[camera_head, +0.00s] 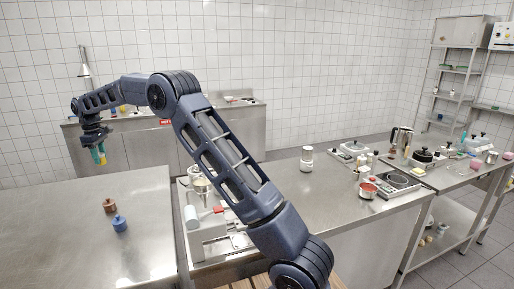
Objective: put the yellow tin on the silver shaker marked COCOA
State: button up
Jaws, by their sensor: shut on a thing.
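My gripper (98,152) hangs at the end of my outstretched arm at the left, above the far part of the left steel table. It points down and is shut on a small yellow thing (103,157), which I take to be the yellow tin. A teal strip shows beside the yellow; I cannot tell whether it is part of the finger or the thing. No COCOA marking is readable. A pale, silvery cylinder (306,159) with a dark band stands on the middle counter, far right of my gripper; I cannot tell if it is the shaker.
A brown pot-shaped thing (109,205) and a blue one (120,223) stand on the left table (60,240), otherwise clear. A grey machine (208,232) stands right of it, partly behind my arm. The right counter (318,195) carries a scale (398,182) and a red-topped container (368,190).

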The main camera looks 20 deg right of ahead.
jog(key=w+d+r+m, duration=0.25)
jog(key=w+d, duration=0.25)
jog(key=d, duration=1.3)
jog(key=w+d+r+m, duration=0.25)
jog(key=w+d, duration=0.35)
jog(key=d, duration=1.1)
jog(key=w+d+r+m, duration=0.1)
jog(key=w+d+m, duration=0.3)
jog(key=d, duration=1.4)
notch_tip(320, 180, up, 6)
jog(key=m, duration=0.7)
send_over(308, 148)
notch_tip(308, 148, down, 19)
jog(key=shift+f, duration=0.15)
jog(key=shift+f, duration=0.1)
jog(key=o, duration=1)
